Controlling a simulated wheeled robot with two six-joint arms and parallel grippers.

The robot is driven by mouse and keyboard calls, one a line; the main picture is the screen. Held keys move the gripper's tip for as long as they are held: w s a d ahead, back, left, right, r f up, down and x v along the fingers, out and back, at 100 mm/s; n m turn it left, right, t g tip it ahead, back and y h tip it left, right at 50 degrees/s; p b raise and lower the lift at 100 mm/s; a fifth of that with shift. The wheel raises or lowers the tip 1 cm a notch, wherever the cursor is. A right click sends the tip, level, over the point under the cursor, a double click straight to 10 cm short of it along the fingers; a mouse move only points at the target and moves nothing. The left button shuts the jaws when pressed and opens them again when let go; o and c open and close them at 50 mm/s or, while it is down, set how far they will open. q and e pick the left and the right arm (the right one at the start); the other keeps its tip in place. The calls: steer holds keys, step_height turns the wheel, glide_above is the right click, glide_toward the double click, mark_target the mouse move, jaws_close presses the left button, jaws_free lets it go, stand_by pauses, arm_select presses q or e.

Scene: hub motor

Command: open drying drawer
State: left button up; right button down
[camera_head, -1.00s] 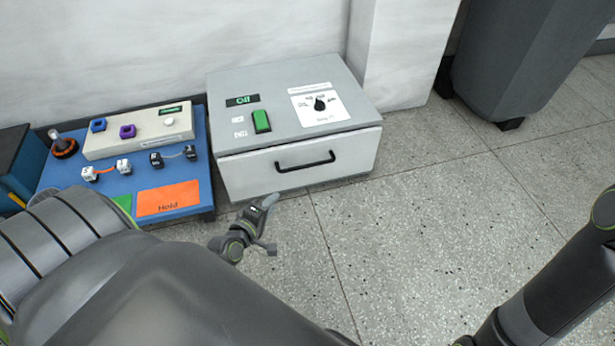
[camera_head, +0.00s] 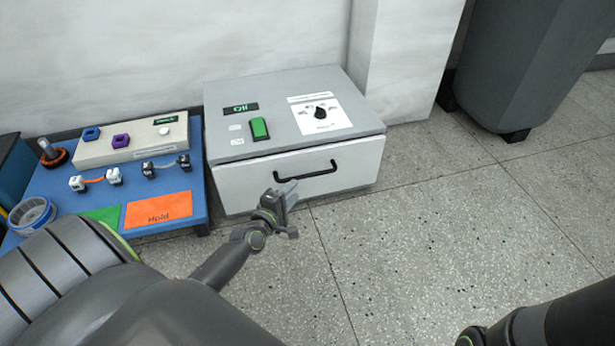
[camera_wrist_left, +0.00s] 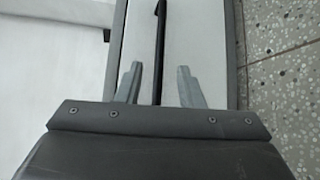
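The drying drawer (camera_head: 345,178) is the white front of a grey box, and it is shut flush with the box. Its black bar handle (camera_head: 322,171) runs across the front. My left gripper (camera_head: 287,190) is in front of the drawer, near the left end of the handle. In the left wrist view the two fingers (camera_wrist_left: 159,72) are apart, and the dark handle (camera_wrist_left: 161,30) shows in line with the gap between them. The gripper looks open and is not closed on the handle. My right gripper is out of view; only part of that arm shows.
The box top (camera_head: 280,95) has a green switch (camera_head: 259,129) and a black dial (camera_head: 320,113). A blue workstation (camera_head: 60,189) with small parts stands close on the left. A grey bin (camera_head: 530,60) stands at the right. The speckled floor before the drawer is clear.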

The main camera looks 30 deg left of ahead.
mark_target(306, 177)
arm_select(q)
steer(key=w, duration=0.3)
steer(key=w+f+b, duration=0.1)
steer(key=w, duration=0.2)
steer(key=w+b, duration=0.1)
steer(key=w, duration=0.2)
steer(key=shift+w+a+f, duration=0.1)
steer(key=shift+a+f, duration=0.15)
steer(key=shift+a, duration=0.05)
jaws_close()
